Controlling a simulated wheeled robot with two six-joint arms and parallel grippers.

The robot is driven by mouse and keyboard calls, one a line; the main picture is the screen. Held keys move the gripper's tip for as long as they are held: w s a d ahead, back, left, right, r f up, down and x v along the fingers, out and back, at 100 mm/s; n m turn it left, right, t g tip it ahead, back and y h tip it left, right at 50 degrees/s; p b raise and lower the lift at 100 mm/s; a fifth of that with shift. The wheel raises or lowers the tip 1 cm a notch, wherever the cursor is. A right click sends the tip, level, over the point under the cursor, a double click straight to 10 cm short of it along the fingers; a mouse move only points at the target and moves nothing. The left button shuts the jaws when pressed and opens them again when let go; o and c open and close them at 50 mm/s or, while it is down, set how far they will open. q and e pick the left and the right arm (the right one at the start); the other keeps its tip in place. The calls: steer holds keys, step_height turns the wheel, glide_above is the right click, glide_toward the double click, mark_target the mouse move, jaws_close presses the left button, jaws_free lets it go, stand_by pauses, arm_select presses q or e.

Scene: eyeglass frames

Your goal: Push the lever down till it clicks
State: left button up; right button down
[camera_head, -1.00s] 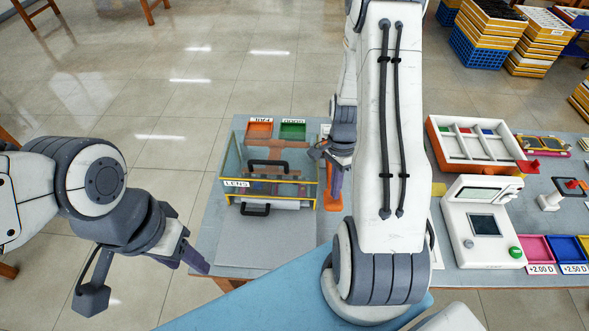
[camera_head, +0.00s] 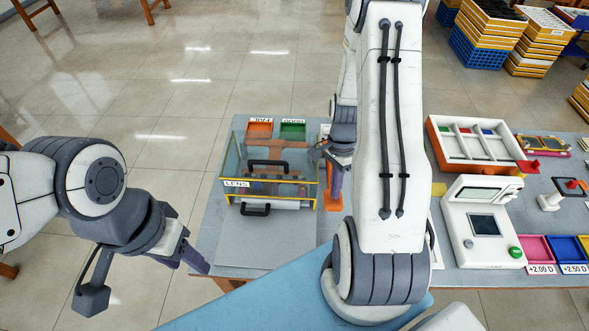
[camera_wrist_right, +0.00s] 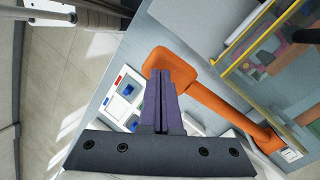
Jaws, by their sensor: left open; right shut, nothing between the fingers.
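The orange lever (camera_wrist_right: 205,95) runs diagonally across the right wrist view, from a broad rounded end to a lower pivot end beside the clear case. In the head view it shows as an orange piece (camera_head: 333,203) at the case's right side. My right gripper (camera_wrist_right: 158,76) is shut and empty, its fingertips over the lever's broad end. Whether they touch is hard to tell. It also shows in the head view (camera_head: 334,190), partly hidden by my arm. My left gripper (camera_head: 145,280) is open and empty, off the table's left edge.
A clear yellow-edged case (camera_head: 238,160) labelled LENS, with black handles, stands beside the lever. Orange (camera_head: 259,131) and green (camera_head: 293,131) trays lie behind it. A white device (camera_head: 483,222) and a divided tray (camera_head: 431,130) stand to the right.

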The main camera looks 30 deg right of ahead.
mark_target(334, 203)
steer(key=shift+s+a+f+b, duration=0.1)
steer(key=shift+s+f+b, duration=0.15)
steer(key=shift+f, duration=0.35)
stand_by(0.7)
steer(key=shift+b+x, duration=1.25)
steer(key=shift+x, duration=0.6)
steer(key=shift+w, duration=0.1)
steer(key=shift+f, duration=0.1)
steer(key=shift+b+x, duration=1.3)
steer(key=shift+x, duration=0.55)
steer(key=shift+w+f, duration=0.1)
